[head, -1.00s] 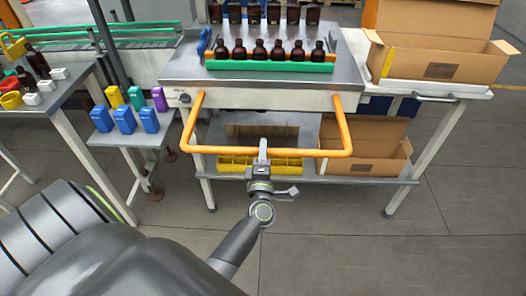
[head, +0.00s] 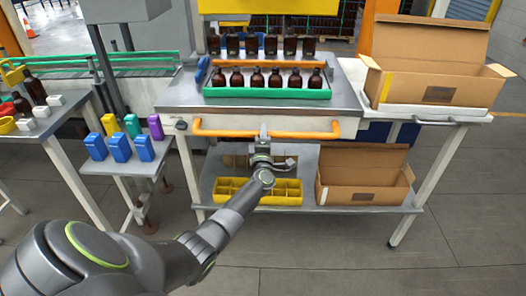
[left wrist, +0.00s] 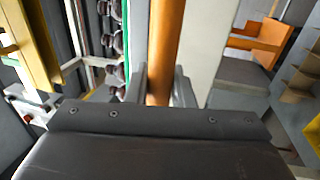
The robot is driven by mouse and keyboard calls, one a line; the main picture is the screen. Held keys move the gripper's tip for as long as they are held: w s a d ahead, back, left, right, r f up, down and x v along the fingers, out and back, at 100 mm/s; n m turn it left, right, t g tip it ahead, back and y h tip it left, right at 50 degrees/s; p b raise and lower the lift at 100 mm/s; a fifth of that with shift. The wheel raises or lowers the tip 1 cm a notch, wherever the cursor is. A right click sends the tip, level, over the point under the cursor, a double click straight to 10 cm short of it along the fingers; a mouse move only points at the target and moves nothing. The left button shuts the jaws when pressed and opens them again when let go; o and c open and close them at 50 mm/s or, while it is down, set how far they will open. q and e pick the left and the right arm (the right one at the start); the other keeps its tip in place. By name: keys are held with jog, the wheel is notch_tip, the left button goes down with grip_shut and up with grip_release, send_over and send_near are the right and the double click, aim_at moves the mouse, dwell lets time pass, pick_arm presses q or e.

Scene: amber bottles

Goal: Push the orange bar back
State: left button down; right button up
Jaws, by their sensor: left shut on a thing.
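The orange bar (head: 225,133) runs along the front of the steel workbench (head: 180,93), close against its front panel. My left gripper (head: 263,134) is shut on the middle of the bar, with the arm reaching in from the lower left. In the left wrist view the orange bar (left wrist: 166,45) passes between the two fingers of the left gripper (left wrist: 161,88). My right gripper is not in view.
A green-edged tray (head: 265,95) of amber bottles stands on the bench, with more bottles behind. Open cardboard boxes stand at right (head: 420,90) and on the lower shelf (head: 360,190), beside a yellow crate (head: 225,195). Floor in front is clear.

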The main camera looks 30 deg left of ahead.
pick_arm(q)
jog(key=shift+b+x, duration=0.35)
jog(key=shift+x, duration=0.75)
jog(key=shift+r, duration=0.15)
jog(key=c, duration=1.5)
grip_release()
jog(key=shift+o, duration=1.1)
jog(key=shift+w+a+f, duration=0.1)
jog(key=shift+w+f, duration=0.15)
jog(key=shift+f, duration=0.05)
jog(key=v, duration=1.7)
jog(key=shift+s+p, duration=0.3)
jog(key=shift+p, duration=0.05)
jog(key=shift+f, duration=0.1)
